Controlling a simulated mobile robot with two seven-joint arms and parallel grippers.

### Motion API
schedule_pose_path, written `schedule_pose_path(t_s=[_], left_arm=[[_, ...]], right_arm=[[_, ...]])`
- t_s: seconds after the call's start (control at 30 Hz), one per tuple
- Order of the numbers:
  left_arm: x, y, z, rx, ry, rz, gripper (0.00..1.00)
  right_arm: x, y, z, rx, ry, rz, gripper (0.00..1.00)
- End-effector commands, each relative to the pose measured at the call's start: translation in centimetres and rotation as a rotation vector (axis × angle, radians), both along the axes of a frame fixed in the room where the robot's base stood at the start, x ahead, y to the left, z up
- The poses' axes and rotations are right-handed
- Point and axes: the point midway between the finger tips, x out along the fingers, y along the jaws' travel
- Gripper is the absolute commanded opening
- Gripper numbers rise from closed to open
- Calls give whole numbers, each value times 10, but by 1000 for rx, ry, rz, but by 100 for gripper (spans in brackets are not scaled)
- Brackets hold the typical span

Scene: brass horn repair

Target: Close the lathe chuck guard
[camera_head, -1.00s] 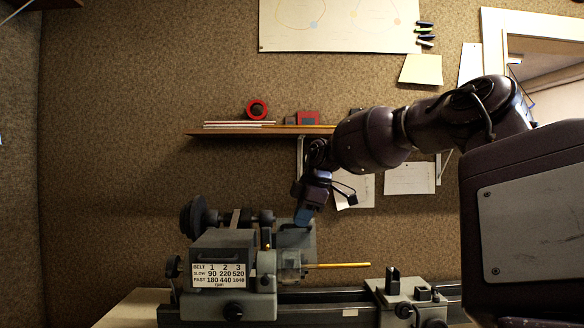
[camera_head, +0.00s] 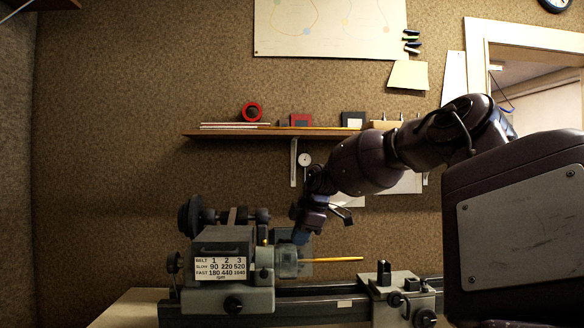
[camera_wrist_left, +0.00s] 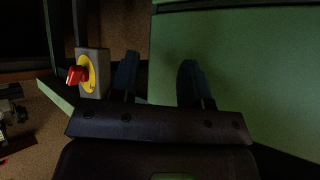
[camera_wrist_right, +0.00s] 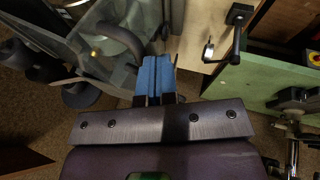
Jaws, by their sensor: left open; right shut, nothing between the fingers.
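The grey lathe (camera_head: 222,288) stands at the lower middle of the head view, with a speed plate on its headstock. The clear chuck guard (camera_head: 287,262) is low over the chuck, where a brass-coloured rod sticks out to the right. My right gripper (camera_head: 301,237) is shut and empty, its blue tips at the guard's top. In the right wrist view the shut fingers (camera_wrist_right: 155,75) are beside the clear panel (camera_wrist_right: 115,45); I cannot tell whether they touch it. My left gripper (camera_wrist_left: 158,80) is open and empty, outside the head view.
A shelf (camera_head: 270,131) with small items is on the wall behind the lathe. The carriage (camera_head: 400,295) sits on the bed to the right. In the left wrist view, a red stop button (camera_wrist_left: 77,75) on a grey box is left of the fingers, near a green surface (camera_wrist_left: 240,60).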

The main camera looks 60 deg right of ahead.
Motion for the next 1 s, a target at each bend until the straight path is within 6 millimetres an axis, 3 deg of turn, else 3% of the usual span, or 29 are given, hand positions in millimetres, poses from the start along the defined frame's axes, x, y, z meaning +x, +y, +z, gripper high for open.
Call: schedule_pose_path(t_s=[0.1,0.4,1.0], left_arm=[[1,-1,-3,-2,0,-1,43],[6,-3,-3,-3,-7,-5,43],[1,-2,-5,-2,3,-3,43]], right_arm=[[1,0,-19,2,5,1,0],[1,-1,-38,2,3,0,0],[0,-1,-41,1,1,-1,0]])
